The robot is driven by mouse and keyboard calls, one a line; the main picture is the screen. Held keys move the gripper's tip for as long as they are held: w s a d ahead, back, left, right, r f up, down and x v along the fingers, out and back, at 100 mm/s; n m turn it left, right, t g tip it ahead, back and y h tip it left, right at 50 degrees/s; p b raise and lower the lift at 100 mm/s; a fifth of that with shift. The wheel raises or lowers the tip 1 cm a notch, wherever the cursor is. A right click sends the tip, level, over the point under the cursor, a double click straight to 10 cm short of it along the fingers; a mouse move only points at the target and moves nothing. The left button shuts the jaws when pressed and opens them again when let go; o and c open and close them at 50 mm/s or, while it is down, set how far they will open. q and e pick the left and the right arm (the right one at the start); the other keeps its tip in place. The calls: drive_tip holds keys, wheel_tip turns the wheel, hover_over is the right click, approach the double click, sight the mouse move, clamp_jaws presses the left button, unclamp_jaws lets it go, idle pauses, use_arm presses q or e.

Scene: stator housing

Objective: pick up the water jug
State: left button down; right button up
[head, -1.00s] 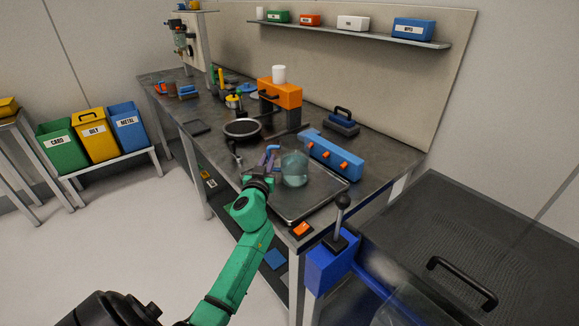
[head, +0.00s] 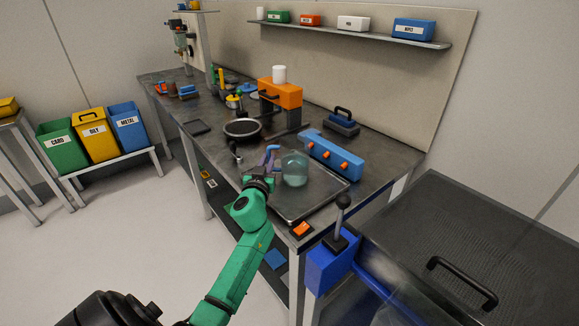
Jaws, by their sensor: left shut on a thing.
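The water jug (head: 295,169) is a clear, bluish-green vessel. It stands upright at the tray (head: 313,205) on the workbench, and I cannot tell whether its base touches the tray. My left gripper (head: 272,160) is at the jug's left side, at the end of the green arm. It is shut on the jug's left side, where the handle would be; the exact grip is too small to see. My right gripper is not in view.
A blue block with orange knobs (head: 332,155) lies just behind the jug. A black round pan (head: 242,130) is to the left, and an orange press (head: 281,95) is behind it. A blue lever box (head: 332,262) stands at the bench's near right. The tray's front part is clear.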

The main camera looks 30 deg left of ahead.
use_arm(q)
drive_tip(key=shift+f, duration=0.2)
drive_tip(key=shift+r+p, duration=0.3)
drive_tip(key=shift+r, duration=0.25)
wheel_tip(320, 180, up, 19)
drive_tip(key=p, duration=0.4)
drive_tip(key=shift+w+r, duration=0.1)
idle(0.7)
